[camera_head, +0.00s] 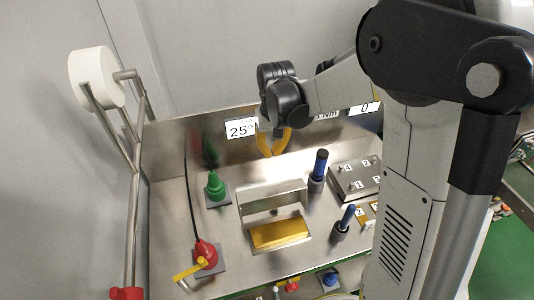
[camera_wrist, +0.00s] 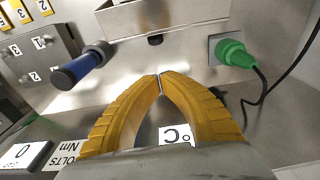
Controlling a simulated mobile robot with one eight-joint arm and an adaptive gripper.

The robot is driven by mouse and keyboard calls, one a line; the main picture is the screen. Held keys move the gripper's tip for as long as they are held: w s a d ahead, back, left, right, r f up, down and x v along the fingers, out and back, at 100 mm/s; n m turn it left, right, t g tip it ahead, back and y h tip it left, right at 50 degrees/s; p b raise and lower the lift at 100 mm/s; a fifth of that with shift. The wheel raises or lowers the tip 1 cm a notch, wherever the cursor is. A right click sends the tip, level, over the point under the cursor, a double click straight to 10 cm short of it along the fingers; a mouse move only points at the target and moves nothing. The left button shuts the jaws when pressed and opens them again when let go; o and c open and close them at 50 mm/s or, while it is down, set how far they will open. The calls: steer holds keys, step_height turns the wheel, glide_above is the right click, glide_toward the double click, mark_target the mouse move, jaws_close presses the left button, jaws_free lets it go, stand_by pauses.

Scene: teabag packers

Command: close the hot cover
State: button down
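A metal cover (camera_head: 273,200) stands raised at the back of an opening in the middle of the steel panel; I take it for the hot cover. A yellow block (camera_head: 280,233) shows in the opening in front of it. In the wrist view part of the metal cover (camera_wrist: 180,14) shows at the top edge, with a small dark piece below it. My gripper (camera_head: 268,154) has yellow fingers and is above the panel, behind the cover and apart from it. Its fingertips (camera_wrist: 159,77) meet with nothing between them.
A green plug (camera_head: 215,187) and a red plug (camera_head: 205,254) with cables stand left of the cover. Blue-handled tools (camera_head: 319,166) (camera_head: 346,217) and a numbered metal block (camera_head: 355,180) are on the right. A display reading 25 (camera_head: 241,128) is on the back wall.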

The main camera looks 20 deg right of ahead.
mark_target(271, 199)
steer(key=s+f+b, duration=0.1)
steer(key=f, duration=0.2)
steer(key=f+b, duration=0.2)
steer(key=f, duration=0.1)
steer(key=s+f+b, duration=0.1)
steer(key=f, duration=0.2)
steer(key=shift+s+f, duration=0.15)
steer(key=shift+s, duration=0.4)
